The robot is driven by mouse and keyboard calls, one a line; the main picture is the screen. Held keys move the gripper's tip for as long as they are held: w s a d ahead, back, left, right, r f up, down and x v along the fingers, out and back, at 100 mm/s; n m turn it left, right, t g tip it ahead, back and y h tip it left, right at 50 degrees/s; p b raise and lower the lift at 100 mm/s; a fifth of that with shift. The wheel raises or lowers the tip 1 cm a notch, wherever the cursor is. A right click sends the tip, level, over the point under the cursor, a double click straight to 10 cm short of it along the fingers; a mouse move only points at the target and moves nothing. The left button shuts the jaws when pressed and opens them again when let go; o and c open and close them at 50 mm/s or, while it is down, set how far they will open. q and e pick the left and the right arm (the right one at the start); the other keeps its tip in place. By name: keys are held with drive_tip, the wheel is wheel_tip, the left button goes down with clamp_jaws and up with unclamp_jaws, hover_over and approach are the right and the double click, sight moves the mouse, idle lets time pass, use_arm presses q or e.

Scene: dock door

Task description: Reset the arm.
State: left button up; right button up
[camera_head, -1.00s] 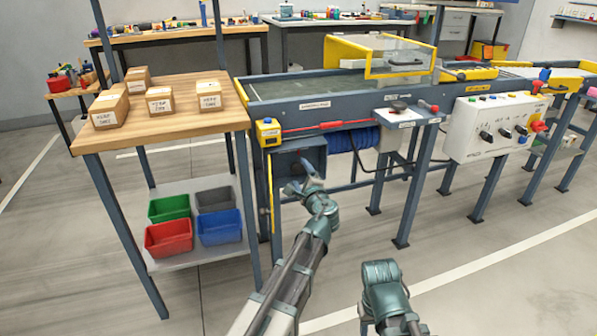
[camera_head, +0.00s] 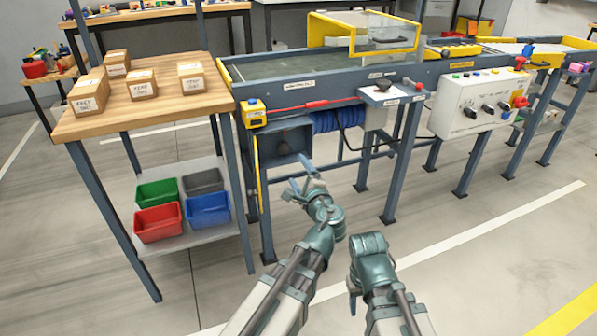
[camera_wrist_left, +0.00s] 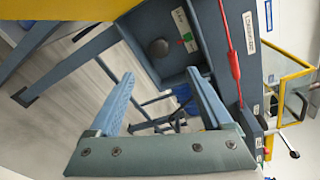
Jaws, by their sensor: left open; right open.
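My left arm reaches in from the bottom of the head view. Its gripper (camera_head: 299,180) is open and empty, in front of and a little below a dark open box (camera_head: 287,142) under the conveyor. In the left wrist view the two blue fingers of this gripper (camera_wrist_left: 160,74) stand apart with nothing between them. The box's round dark knob (camera_wrist_left: 158,47) shows beyond them, apart from the fingers. My right arm is bent low at the bottom of the head view. Its gripper (camera_head: 353,292) points down beside the forearm, mostly hidden, and I see nothing held.
A wooden table (camera_head: 165,108) with several cartons stands left, over a shelf (camera_head: 215,231) of coloured bins. The floor at right is clear.

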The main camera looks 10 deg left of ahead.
use_arm(q)
drive_tip(key=s+d+f+n+g+h+p, duration=0.25)
drive_tip(key=s+f+n+g, duration=0.3)
drive_tip(key=s, duration=0.35)
drive_tip(key=s+d+f+n+g+h+p, duration=0.2)
drive_tip(key=s+f+n+g+p, duration=0.3)
drive_tip(key=s, duration=0.4)
drive_tip(key=s+d+f+n+g+h, duration=0.1)
drive_tip(key=s+d+n+g+h, duration=0.15)
drive_tip(key=s+d+g, duration=0.35)
wheel_tip(320, 180, up, 37)
drive_tip(key=t+p, duration=0.2)
drive_tip(key=p, duration=3.6)
drive_tip(key=shift+s+a+r+m, duration=0.2)
drive_tip(key=shift+a+m, duration=0.1)
drive_tip(key=shift+a, duration=0.15)
drive_tip(key=shift+a, duration=0.1)
